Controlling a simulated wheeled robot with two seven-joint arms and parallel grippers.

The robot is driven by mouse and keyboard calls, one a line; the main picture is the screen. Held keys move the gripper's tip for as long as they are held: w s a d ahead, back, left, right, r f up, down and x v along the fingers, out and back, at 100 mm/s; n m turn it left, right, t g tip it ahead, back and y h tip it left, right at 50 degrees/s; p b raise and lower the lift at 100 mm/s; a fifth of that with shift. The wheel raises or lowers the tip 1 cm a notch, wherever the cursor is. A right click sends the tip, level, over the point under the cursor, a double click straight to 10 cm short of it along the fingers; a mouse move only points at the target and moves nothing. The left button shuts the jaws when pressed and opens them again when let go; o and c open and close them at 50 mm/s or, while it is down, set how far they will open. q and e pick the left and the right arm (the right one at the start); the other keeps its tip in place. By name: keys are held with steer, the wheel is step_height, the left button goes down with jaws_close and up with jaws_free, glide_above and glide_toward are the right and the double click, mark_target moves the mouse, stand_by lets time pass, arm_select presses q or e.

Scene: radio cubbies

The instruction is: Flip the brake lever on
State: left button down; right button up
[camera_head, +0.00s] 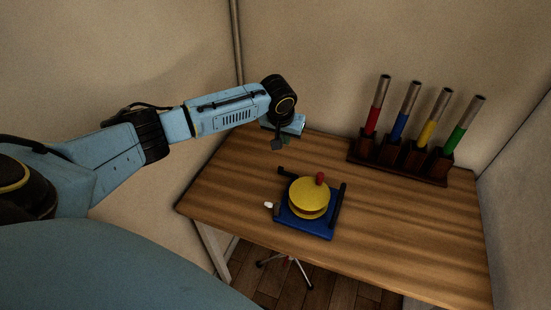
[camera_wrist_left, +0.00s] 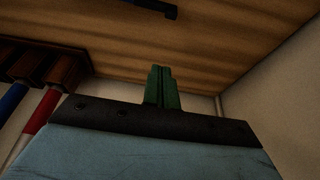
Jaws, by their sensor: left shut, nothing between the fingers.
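A device with a blue base (camera_head: 300,222), a yellow round drum (camera_head: 309,196), a red knob (camera_head: 320,178), a white-tipped peg (camera_head: 269,205) and black side bars stands on the wooden table. Which part is the brake lever I cannot tell. Part of a black bar (camera_wrist_left: 155,7) shows at the top edge in the left wrist view. My left gripper (camera_head: 278,144) is above the far left part of the table, behind the device and apart from it. Its green fingers (camera_wrist_left: 161,88) are together and empty. My right gripper is not in view.
A dark wooden rack (camera_head: 397,162) at the back of the table holds several tilted silver rods with red, blue, yellow and green sleeves. The table (camera_head: 400,225) is bare to the right of the device. Walls close in the back and right. A stool base (camera_head: 288,262) shows below the front edge.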

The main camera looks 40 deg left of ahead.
mark_target(288, 173)
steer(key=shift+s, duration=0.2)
